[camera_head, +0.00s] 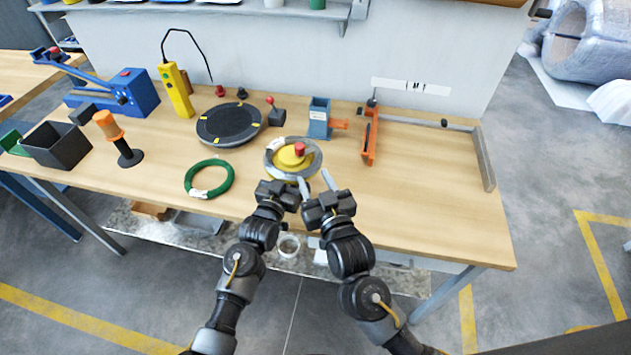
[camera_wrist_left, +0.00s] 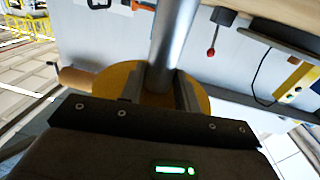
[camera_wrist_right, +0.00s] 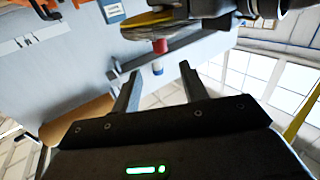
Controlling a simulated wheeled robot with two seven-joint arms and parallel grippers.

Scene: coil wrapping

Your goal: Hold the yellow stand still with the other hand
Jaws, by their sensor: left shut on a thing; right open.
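The yellow stand (camera_head: 280,159) is near the front middle of the table, with a grey ring around its yellow top and a red knob (camera_head: 300,148) above. In the left wrist view its yellow disc (camera_wrist_left: 203,97) and silver post (camera_wrist_left: 165,40) show. My left gripper (camera_head: 284,182) has its fingers on both sides of the post, shut on the stand. My right gripper (camera_head: 316,181) is open and empty just in front of the stand, to the right. In the right wrist view the stand's yellow edge (camera_wrist_right: 150,20) and red knob (camera_wrist_right: 159,46) lie beyond its fingers.
A green coil (camera_head: 190,177) lies left of the stand. Behind are a dark turntable (camera_head: 229,123), a yellow upright device (camera_head: 176,90) and a blue block (camera_head: 319,120). An orange tool (camera_head: 370,140) stands at right. The table's right front is clear.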

